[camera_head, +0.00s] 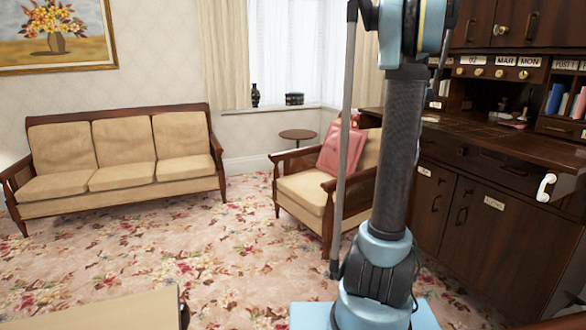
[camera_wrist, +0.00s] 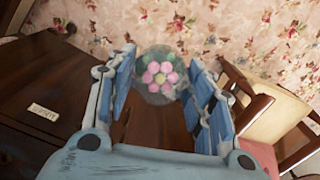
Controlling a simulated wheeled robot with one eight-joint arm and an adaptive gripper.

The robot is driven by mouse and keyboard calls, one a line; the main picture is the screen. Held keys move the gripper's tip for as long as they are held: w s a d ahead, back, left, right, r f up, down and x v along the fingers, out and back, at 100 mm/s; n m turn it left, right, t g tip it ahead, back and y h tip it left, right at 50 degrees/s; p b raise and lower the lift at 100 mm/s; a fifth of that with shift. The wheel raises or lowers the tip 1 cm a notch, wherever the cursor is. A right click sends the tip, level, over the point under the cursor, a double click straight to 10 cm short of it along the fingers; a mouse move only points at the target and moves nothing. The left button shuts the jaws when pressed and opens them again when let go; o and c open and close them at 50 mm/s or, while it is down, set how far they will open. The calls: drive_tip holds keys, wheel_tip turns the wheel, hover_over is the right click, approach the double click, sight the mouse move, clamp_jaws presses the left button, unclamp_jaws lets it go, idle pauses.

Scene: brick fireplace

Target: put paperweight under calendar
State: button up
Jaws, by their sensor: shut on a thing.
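The paperweight (camera_wrist: 161,75) is a round clear glass ball with a pink flower inside. In the wrist view it sits between the blue fingers of my gripper (camera_wrist: 162,62), which is shut on it. The calendar (camera_head: 505,62) is a row of white cards reading 02, MAR and MON, set high on the dark wooden bureau at the right of the head view. My gripper and the paperweight are out of the head view, where my arm rises past the top edge.
The bureau's open desk top (camera_head: 470,130) carries small items, with books (camera_head: 562,100) at its right. A white handset-like object (camera_head: 546,187) shows at its front. An armchair (camera_head: 310,190) with a pink cushion stands left of my arm. A sofa (camera_head: 120,170) is farther left; patterned carpet lies between.

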drive_tip(key=w+a+f+n, duration=0.3)
drive_tip(key=a+f, duration=0.4)
drive_tip(key=f, duration=0.3)
drive_tip(key=w+a+f+n, duration=0.3)
drive_tip(key=a+f, duration=0.5)
drive_tip(key=f, duration=0.3)
drive_tip(key=w+a+f+n, duration=0.3)
drive_tip(key=a+f, duration=0.5)
drive_tip(key=f, duration=0.3)
drive_tip(key=shift+w+a+f, duration=0.15)
drive_tip(key=shift+w, duration=0.35)
drive_tip(key=shift+s, duration=0.1)
